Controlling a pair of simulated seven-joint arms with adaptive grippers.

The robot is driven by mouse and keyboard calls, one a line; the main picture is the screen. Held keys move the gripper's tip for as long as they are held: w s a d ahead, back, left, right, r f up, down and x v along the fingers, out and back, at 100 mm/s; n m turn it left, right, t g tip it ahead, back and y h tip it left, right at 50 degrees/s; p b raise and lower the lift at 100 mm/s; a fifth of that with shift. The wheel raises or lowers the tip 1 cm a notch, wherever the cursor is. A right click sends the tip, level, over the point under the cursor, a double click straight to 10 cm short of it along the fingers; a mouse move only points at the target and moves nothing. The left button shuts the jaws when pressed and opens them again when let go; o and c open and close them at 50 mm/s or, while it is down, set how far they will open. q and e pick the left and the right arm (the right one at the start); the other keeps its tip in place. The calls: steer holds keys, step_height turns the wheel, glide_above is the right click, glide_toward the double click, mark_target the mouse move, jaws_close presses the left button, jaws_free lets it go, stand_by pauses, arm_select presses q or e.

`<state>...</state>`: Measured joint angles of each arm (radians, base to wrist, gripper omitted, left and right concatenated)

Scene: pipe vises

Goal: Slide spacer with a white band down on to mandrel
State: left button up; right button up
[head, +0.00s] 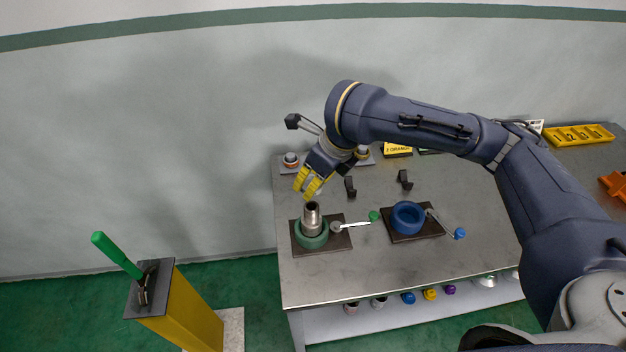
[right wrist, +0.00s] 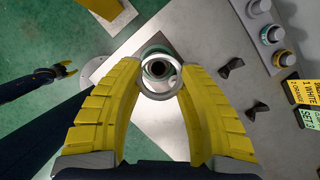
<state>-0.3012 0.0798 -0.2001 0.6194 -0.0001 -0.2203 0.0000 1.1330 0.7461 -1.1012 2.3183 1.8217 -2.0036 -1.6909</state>
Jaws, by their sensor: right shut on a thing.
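The mandrel (head: 311,222) is a grey metal pipe standing upright in a green vise (head: 325,239) on a dark plate. My right gripper (head: 307,188) is above the mandrel, yellow fingers pointing down. In the right wrist view its fingers (right wrist: 161,85) are shut on the spacer, a pale ring (right wrist: 160,94). The mandrel's dark round top (right wrist: 157,68) shows through the ring, slightly off centre. In the head view the fingers mostly hide the spacer, and a gap remains above the mandrel. My left gripper (right wrist: 66,70) shows small at the left of the right wrist view; its opening is unclear.
A blue vise (head: 408,217) stands to the right on the steel table (head: 370,272). Black hooks (head: 350,187) and a rack with round parts (head: 291,160) are behind. A yellow post (head: 185,305) with a green-handled lever stands off the table at left.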

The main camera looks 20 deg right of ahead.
mark_target(313, 214)
steer(key=shift+f, duration=2.8)
steer(key=shift+f, duration=3.35)
steer(key=o, duration=1.1)
steer(key=v, duration=1.2)
